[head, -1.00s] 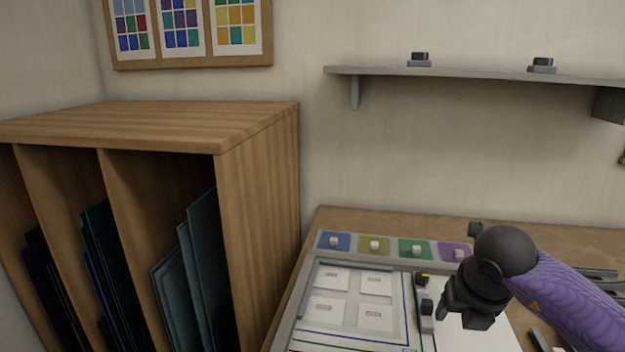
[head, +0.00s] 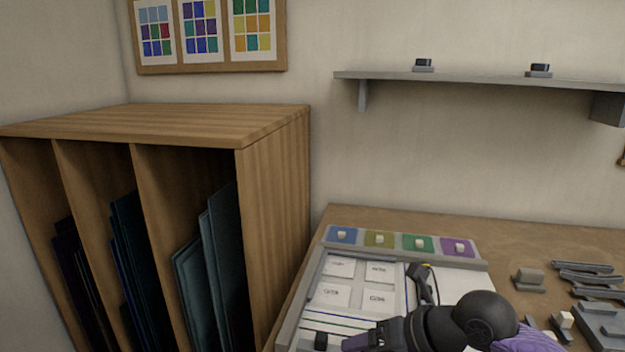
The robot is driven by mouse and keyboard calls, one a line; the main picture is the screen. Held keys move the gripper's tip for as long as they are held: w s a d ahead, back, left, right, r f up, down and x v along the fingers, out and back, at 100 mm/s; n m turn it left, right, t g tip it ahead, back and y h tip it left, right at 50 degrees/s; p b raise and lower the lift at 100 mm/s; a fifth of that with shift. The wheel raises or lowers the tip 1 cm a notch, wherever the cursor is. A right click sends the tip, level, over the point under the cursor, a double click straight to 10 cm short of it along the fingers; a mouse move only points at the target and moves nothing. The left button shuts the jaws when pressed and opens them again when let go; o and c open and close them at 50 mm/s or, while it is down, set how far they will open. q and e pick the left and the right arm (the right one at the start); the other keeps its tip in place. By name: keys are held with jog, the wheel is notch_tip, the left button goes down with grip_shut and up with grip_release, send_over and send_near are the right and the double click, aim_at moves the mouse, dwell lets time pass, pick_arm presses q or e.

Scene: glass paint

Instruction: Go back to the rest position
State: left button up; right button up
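My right gripper (head: 368,338) is low at the bottom of the head view, over the near part of the work board (head: 294,318). Its dark wrist and purple arm come in from the right. The fingers lie partly side-on at the frame's bottom edge, so their opening does not show. A small black block (head: 321,340) shows just left of the gripper; I cannot tell if it touches it. The board holds several white square tiles (head: 335,296) and a dark tool with a yellow mark (head: 423,282). My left gripper is not in view.
Blue, yellow, green and purple pads (head: 421,243) line the board's back edge. Grey holders and blocks (head: 585,285) lie on the right of the table. A wooden rack (head: 275,190) of glass sheets stands left. A wall shelf (head: 460,78) is above.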

jog(key=s+a+r+m+t+y, duration=0.45)
jog(key=a+r+m+y, duration=0.2)
jog(key=r+y, duration=0.3)
jog(key=d+f+m+t+h, duration=0.45)
jog(key=d+m+h, duration=0.35)
jog(key=m, duration=0.4)
jog(key=d+f+m+t+h, duration=0.3)
jog(key=d+f+m+h, duration=0.25)
jog(key=m+h, duration=0.6)
jog(key=s+f+m+g+y, duration=0.2)
jog(key=s+f+m+g, duration=0.2)
jog(key=s+f+g, duration=1.2)
jog(key=s+f, duration=0.3)
jog(key=f, duration=0.6)
jog(key=s+f, duration=0.4)
jog(key=f, duration=0.6)
jog(key=s+d+f, duration=0.3)
jog(key=s+f, duration=0.5)
jog(key=s, duration=0.4)
jog(key=shift+f, duration=0.25)
